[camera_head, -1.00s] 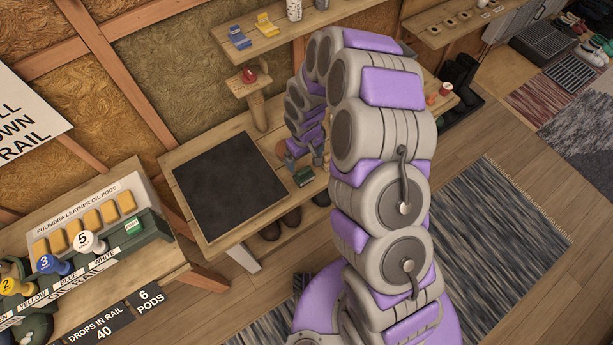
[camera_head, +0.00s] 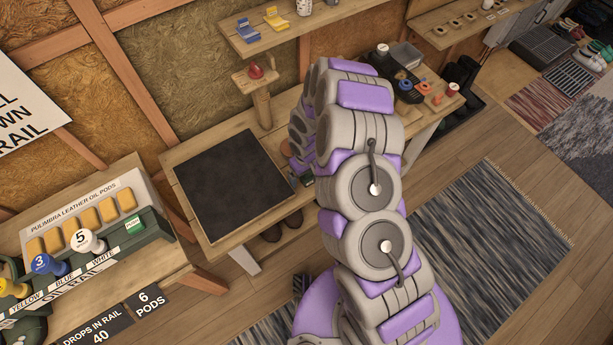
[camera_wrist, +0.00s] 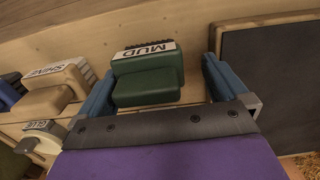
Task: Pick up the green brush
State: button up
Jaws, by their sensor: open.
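The green brush (camera_wrist: 148,80), labelled MUD, lies on the wooden bench in the wrist view, with dark bristles showing at its far side. My gripper (camera_wrist: 162,82) is open, with one blue finger to the left of the brush and the other to its right. The brush sits between the fingers, and a gap shows on the right side. I cannot tell whether the left finger touches it. In the head view my arm hides most of the gripper and the brush.
A tan SHINE brush (camera_wrist: 58,88) and a GLUE container (camera_wrist: 42,137) are left of the gripper. A black mat (camera_head: 232,185) lies to the left on the bench in the head view. The oil-pod rail (camera_head: 90,245) stands further left. Jars and tins crowd the bench's right end.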

jog(key=shift+d, duration=0.45)
jog(key=shift+d+r, duration=0.15)
jog(key=shift+d, duration=0.45)
jog(key=shift+c, duration=1.2)
jog(key=c, duration=0.3)
jog(key=shift+a, duration=0.55)
jog(key=c, duration=0.3)
jog(key=shift+s+a, duration=0.1)
jog(key=shift+a, duration=0.1)
jog(key=shift+c, duration=1.4)
jog(key=shift+d, duration=0.5)
jog(key=shift+r, duration=0.4)
notch_tip(320, 180, up, 3)
jog(key=shift+a+f+p, duration=0.1)
jog(key=shift+a+p, duration=0.05)
jog(key=shift+p, duration=0.45)
jog(key=s+a, duration=0.3)
jog(key=s, duration=0.1)
jog(key=s+a+p, duration=0.1)
jog(key=s+a, duration=0.2)
jog(key=a, duration=0.1)
jog(key=s+a+r+p, duration=0.1)
jog(key=s+a, duration=0.3)
jog(key=shift+s+r, duration=0.1)
jog(key=shift+s, duration=0.25)
